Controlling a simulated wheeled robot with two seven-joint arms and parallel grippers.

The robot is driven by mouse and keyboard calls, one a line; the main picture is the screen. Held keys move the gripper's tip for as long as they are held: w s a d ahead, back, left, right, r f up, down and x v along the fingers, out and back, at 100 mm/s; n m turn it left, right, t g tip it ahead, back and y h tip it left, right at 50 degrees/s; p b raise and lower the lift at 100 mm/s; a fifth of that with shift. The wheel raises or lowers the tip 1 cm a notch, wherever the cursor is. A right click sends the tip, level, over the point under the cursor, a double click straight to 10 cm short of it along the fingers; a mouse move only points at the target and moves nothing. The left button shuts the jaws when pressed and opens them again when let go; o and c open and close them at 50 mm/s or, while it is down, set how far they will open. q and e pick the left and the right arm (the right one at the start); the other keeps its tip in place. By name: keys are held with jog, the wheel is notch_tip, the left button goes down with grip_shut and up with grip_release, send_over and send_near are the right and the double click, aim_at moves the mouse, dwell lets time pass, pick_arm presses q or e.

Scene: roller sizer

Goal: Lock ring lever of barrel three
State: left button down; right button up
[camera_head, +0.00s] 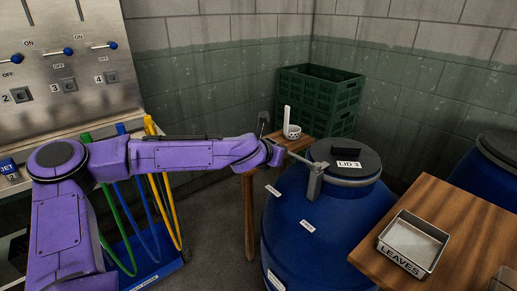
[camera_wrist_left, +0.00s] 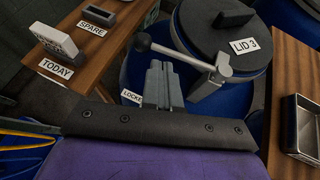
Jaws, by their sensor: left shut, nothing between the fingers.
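Barrel three (camera_head: 315,235) is a blue drum with a dark lid (camera_head: 345,158) marked LID 3; the lid also shows in the left wrist view (camera_wrist_left: 215,30). Its grey ring lever (camera_head: 303,162) sticks out leftward from the clamp (camera_head: 315,182) on the rim. In the left wrist view the lever (camera_wrist_left: 180,54) ends in a round knob (camera_wrist_left: 142,42). My left gripper (camera_wrist_left: 160,66) is shut and empty, just below the lever and beside the knob; I cannot tell whether it touches. A partly covered label (camera_wrist_left: 131,96) starting LOCKE shows beside the fingers. My right gripper is not in view.
A small wooden table (camera_wrist_left: 88,60) with TODAY and SPARE labels stands left of the barrel. Green crates (camera_head: 318,100) stand behind. A wooden table (camera_head: 450,215) with a LEAVES tray (camera_head: 437,262) is at right. Another blue barrel (camera_head: 488,180) stands behind it.

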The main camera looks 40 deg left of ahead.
pick_arm(q)
jog(key=a+v, duration=0.1)
jog(key=v, duration=0.7)
jog(key=shift+s+a, duration=0.2)
